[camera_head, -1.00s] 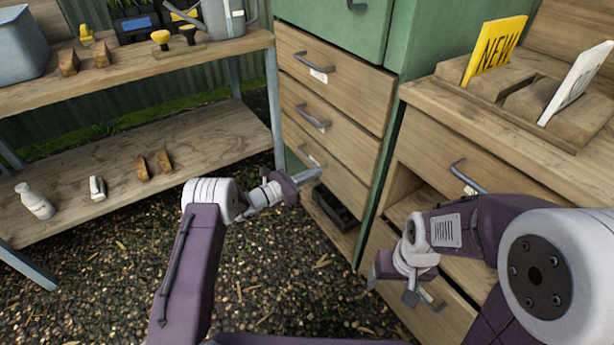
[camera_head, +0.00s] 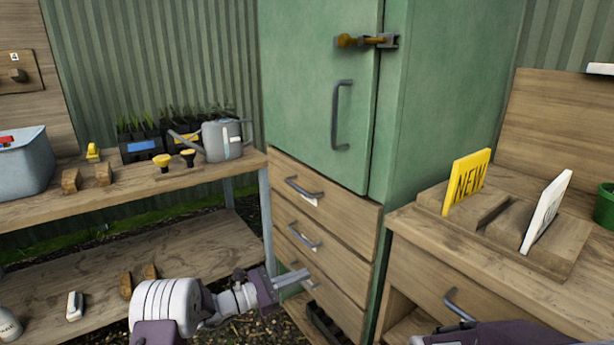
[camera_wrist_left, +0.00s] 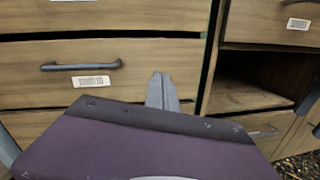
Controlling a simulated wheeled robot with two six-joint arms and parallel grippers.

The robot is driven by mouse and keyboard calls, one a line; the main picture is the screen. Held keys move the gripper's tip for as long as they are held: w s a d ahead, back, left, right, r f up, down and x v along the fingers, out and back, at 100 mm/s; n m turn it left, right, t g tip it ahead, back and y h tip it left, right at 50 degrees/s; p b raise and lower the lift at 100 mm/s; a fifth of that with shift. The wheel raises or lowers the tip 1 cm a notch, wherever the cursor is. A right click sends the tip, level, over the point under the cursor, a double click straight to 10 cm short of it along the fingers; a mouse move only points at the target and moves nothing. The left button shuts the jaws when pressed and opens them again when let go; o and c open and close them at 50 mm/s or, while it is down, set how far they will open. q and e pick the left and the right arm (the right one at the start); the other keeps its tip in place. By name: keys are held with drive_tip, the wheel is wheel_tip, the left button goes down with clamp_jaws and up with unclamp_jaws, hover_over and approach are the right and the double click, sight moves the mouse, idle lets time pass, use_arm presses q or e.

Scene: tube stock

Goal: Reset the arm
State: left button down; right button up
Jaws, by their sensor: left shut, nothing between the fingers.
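My left gripper (camera_head: 294,278) is shut and empty, with its grey fingers pointing at the lower part of the wooden drawer stack (camera_head: 325,230). In the left wrist view its closed fingers (camera_wrist_left: 162,92) stand up before the drawer fronts, to the right of a dark drawer handle (camera_wrist_left: 82,66). Whether they touch the wood is unclear. My right arm (camera_head: 500,335) shows only as a purple piece at the bottom right edge, and its gripper is out of view.
A green cabinet (camera_head: 310,90) stands above the drawers. A workbench (camera_head: 400,225) with a yellow sign (camera_head: 466,181) and a white sign (camera_head: 545,210) is on the right. A two-level shelf (camera_head: 130,195) holding a watering can (camera_head: 222,140) is on the left.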

use_arm(q)
drive_tip(key=s+d+r+m+g, duration=0.3)
drive_tip(key=s+d+r+m, duration=0.1)
drive_tip(key=s, duration=0.2)
drive_tip(key=s+f+m+g+y, duration=0.3)
drive_tip(key=s+m+g+y, duration=0.2)
drive_tip(key=s, duration=0.9)
drive_tip(key=s+a+f+m+y, duration=0.5)
drive_tip(key=s+a, duration=0.1)
drive_tip(key=a, duration=0.3)
drive_tip(key=s+a+f+m+y, duration=0.5)
drive_tip(key=s+a+y, duration=0.1)
drive_tip(key=a, duration=0.3)
wheel_tip(320, 180, up, 37)
drive_tip(key=w+a+m+p, duration=0.1)
drive_tip(key=w+p, duration=0.1)
drive_tip(key=p, duration=3.5)
drive_tip(key=shift+r+m+t, duration=0.15)
drive_tip(key=shift+m+t, duration=0.25)
